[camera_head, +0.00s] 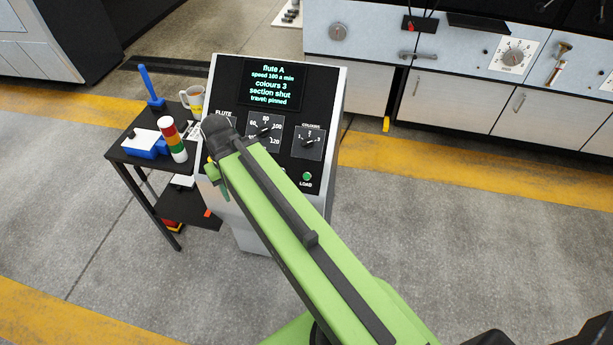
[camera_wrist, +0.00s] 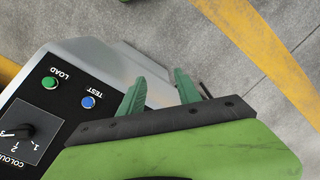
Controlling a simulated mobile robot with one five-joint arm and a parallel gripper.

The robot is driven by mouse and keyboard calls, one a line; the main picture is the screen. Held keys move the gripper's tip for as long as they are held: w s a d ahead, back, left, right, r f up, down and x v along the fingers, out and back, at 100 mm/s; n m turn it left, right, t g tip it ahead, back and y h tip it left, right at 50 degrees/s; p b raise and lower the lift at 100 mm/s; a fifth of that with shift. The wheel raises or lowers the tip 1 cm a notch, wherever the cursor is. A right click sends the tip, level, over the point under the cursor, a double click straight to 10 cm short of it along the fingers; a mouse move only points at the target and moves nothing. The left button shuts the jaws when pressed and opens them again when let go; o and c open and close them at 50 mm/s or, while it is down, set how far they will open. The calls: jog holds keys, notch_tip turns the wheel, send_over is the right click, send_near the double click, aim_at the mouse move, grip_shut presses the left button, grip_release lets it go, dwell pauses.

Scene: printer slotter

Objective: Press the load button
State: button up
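The green load button (camera_head: 307,177) is on the lower right of the console face, above the word LOAD. It also shows in the wrist view (camera_wrist: 49,83), left of the blue test button (camera_wrist: 88,102). My gripper (camera_wrist: 160,77) is open, its two teal fingers apart with nothing between them. In the wrist view its fingers overlap the console's grey edge, to the right of both buttons and apart from the load button. In the head view my arm crosses the console, and part of one finger (camera_head: 223,182) shows at its left side. The test button is hidden there.
The console (camera_head: 335,95) has a lit screen (camera_head: 271,84), a speed dial (camera_head: 265,130) and a colours dial (camera_head: 308,142). A black cart (camera_head: 130,157) with a mug (camera_head: 193,98) stands close on its left. Open floor lies to the right.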

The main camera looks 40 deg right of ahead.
grip_shut()
jog(key=shift+a, duration=0.1)
dwell(1.4)
